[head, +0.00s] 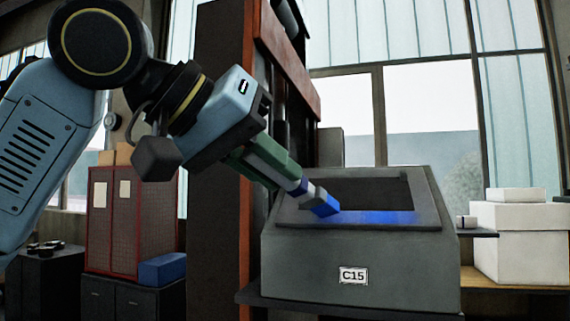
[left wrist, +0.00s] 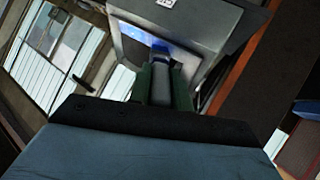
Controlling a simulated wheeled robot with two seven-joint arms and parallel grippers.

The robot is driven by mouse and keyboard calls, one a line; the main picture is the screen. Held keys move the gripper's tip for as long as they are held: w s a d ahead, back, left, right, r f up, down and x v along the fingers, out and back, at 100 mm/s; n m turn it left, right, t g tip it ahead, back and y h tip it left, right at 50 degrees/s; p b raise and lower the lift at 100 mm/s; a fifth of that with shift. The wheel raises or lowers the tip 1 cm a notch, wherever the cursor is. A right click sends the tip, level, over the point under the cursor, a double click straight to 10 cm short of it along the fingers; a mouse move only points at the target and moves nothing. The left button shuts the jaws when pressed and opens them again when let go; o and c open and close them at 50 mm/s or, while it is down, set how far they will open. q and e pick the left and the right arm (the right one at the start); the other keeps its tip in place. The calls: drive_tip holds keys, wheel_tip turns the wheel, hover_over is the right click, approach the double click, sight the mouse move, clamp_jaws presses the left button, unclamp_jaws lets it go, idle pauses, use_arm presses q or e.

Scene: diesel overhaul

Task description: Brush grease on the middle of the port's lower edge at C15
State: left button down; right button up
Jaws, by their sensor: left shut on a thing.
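The C15 housing (head: 360,260) is a grey box with a sloped top face and a C15 label (head: 354,275) on its front. A dark rectangular port (head: 370,191) opens in that face. A bright blue band (head: 385,217) lies along the port's lower edge, from its middle toward the right. My left gripper (head: 272,165), with green fingers, is shut on the brush (head: 299,187), which tilts down to the right. The brush's blue tip (head: 325,205) is at the left part of the lower edge and appears to touch it. The left wrist view also shows the brush (left wrist: 161,76) between the fingers. My right gripper is not in view.
A dark column with an orange edge (head: 245,150) stands close behind my left gripper. A dark shelf (head: 330,305) carries the housing. White boxes (head: 520,240) stand at the right. A red cabinet (head: 130,220) and a blue box (head: 163,268) are at the left.

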use_arm(q)
drive_tip(key=a, duration=0.1)
drive_tip(key=w+a, duration=0.1)
drive_tip(key=a, duration=0.1)
drive_tip(key=a+p, duration=0.1)
drive_tip(key=a, duration=0.1)
drive_tip(key=shift+w+a, duration=0.15)
drive_tip(key=shift+w, duration=0.2)
drive_tip(key=s+a+r+p, duration=0.1)
drive_tip(key=s+r, duration=0.2)
drive_tip(key=r, duration=0.2)
drive_tip(key=shift+s, duration=0.25)
idle(0.4)
drive_tip(key=shift+s+a+r, duration=0.25)
drive_tip(key=shift+s+r, duration=0.65)
drive_tip(key=shift+r, duration=0.25)
drive_tip(key=shift+w, duration=0.1)
idle(0.9)
